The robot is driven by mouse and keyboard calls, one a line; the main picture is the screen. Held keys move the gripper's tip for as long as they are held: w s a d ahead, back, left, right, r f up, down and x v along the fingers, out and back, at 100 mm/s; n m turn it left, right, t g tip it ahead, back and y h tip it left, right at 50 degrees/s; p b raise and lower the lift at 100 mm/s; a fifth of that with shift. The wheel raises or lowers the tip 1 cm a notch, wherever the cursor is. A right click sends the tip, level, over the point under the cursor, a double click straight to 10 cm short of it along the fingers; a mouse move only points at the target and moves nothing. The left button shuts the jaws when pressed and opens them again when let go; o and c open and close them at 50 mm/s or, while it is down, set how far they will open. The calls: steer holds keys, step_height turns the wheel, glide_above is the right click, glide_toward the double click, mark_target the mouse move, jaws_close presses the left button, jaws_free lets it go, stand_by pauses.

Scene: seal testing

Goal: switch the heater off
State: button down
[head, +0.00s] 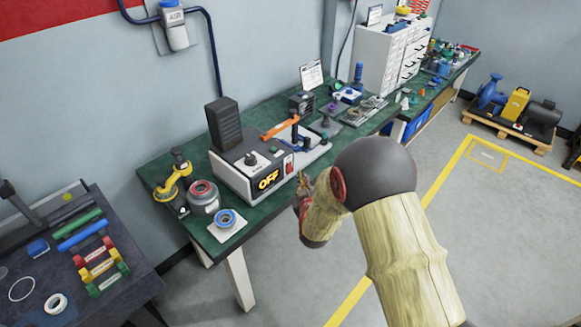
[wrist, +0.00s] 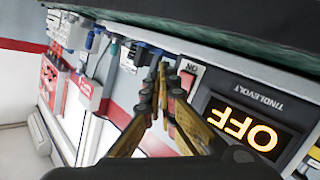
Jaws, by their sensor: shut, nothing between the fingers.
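The heater is a pale box (head: 231,181) with a dark front panel, near the front edge of the green bench. Its display (head: 268,180) reads OFF in glowing yellow-orange letters; the wrist view shows the display too (wrist: 246,129), turned over. A red rocker switch (head: 288,164) sits right of the display, and it also shows in the wrist view (wrist: 187,79) beside an ON label. My gripper (wrist: 163,72) is shut and empty, its fingertips just beside the switch in the wrist view; I cannot tell whether they touch it. In the head view my gripper (head: 304,187) is partly hidden by my arm.
A black ribbed block (head: 223,123) stands at the heater's back. A yellow clamp-like device (head: 173,178), a round grey-red fixture (head: 203,196) and a blue ring on a white plate (head: 226,219) stand left of it. An orange-handled press (head: 281,127) is close behind. Open floor lies right.

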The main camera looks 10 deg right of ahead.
steer(key=shift+s+d+f, duration=0.1)
steer(key=shift+s+d, duration=0.3)
steer(key=shift+s, duration=0.2)
steer(key=shift+s+d+f, duration=0.1)
steer(key=shift+s+d, duration=0.3)
steer(key=shift+s, duration=0.2)
steer(key=s+a+f+m+g+y, duration=0.1)
steer(key=s+f+g, duration=0.45)
steer(key=f, duration=0.55)
steer(key=s+a+r+m+g, duration=0.15)
steer(key=s+g, duration=0.25)
steer(key=s, duration=0.5)
steer(key=s+d+f+v, duration=0.1)
steer(key=s+v, duration=0.1)
steer(key=v, duration=1.7)
steer(key=s+d+f+v, duration=0.1)
steer(key=s+d+v, duration=0.1)
steer(key=v, duration=1.8)
steer(key=shift+s+d+m+y, duration=0.2)
steer(key=shift+d+m+y, duration=0.1)
steer(key=shift+m, duration=0.15)
